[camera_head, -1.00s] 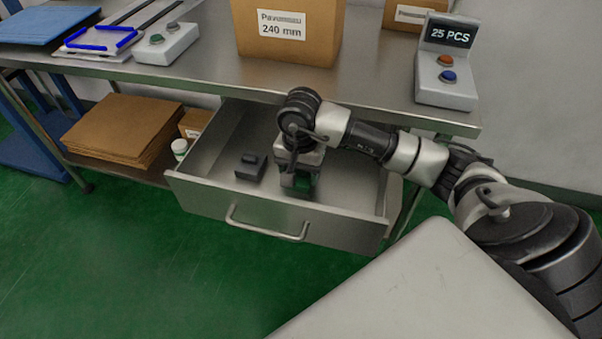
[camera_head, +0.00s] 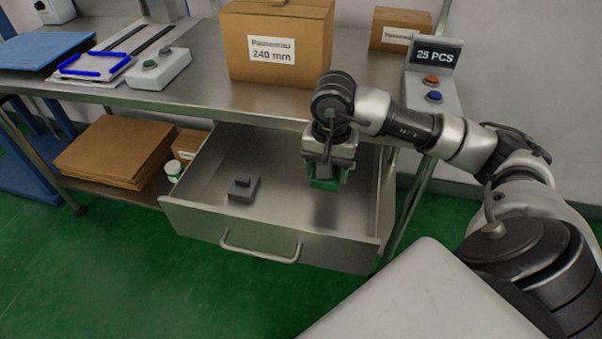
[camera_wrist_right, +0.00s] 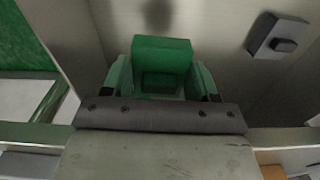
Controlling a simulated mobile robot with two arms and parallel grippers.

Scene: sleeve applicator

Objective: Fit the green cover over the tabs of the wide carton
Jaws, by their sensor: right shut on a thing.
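My right gripper (camera_head: 328,174) is shut on the green cover (camera_head: 325,184) and holds it over the right part of the open drawer. In the right wrist view the green cover (camera_wrist_right: 161,52) sits between the two fingers of my right gripper (camera_wrist_right: 161,82). A large brown carton (camera_head: 311,62) with a "240 mm" label stands on the steel table, above and left of the gripper; its tabs are not clear to see. My left gripper is not in view.
A dark grey block (camera_head: 243,188) lies in the open drawer (camera_head: 275,240). A "25 PCS" button box (camera_head: 432,96) stands at the table's right edge. A smaller carton (camera_head: 399,27) is at the back right. A two-button box (camera_head: 158,70) stands at left.

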